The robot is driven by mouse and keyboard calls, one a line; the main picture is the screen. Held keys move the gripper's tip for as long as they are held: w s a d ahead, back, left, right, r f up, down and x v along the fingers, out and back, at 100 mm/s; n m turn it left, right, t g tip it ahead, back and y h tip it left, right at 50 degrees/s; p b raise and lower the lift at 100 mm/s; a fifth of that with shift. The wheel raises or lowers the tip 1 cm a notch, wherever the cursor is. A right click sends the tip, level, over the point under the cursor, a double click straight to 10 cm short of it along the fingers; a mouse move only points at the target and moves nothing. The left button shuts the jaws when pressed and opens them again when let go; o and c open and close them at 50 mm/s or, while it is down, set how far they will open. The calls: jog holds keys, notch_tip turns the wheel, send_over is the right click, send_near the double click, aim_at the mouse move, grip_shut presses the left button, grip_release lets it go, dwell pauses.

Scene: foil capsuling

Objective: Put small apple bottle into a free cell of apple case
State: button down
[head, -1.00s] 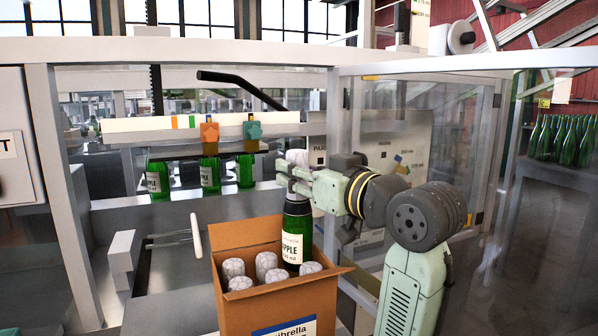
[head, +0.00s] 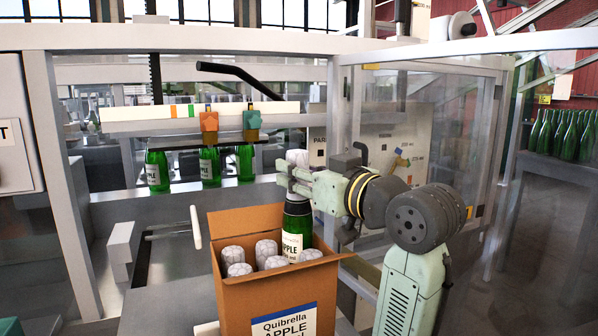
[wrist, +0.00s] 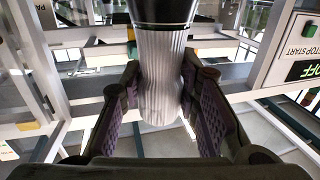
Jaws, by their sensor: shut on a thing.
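A small green apple bottle (head: 295,228) with a white label reading APPLE hangs upright from my gripper (head: 296,180). My gripper is shut on its pale foil-covered neck, which also shows between the fingers in the wrist view (wrist: 160,85). The bottle's lower part is inside the open apple case (head: 245,290), a brown cardboard box labelled Quibrella APPLE, at its back right. The case's front wall and the other bottles hide the bottle's base, so I cannot tell whether it touches the bottom. Several pale-capped bottles (head: 266,250) stand in the case.
Green bottles (head: 209,166) stand in a row under a white rail behind the case. A clear machine panel (head: 420,130) is behind my arm. More green bottles (head: 562,135) stand on a table at the far right. A grey worktop lies left of the case.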

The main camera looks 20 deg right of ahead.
jog(key=shift+f+b, duration=0.4)
jog(key=shift+f, duration=0.25)
jog(key=c, duration=1.1)
grip_release()
jog(key=shift+f, duration=0.1)
jog(key=v, duration=1.2)
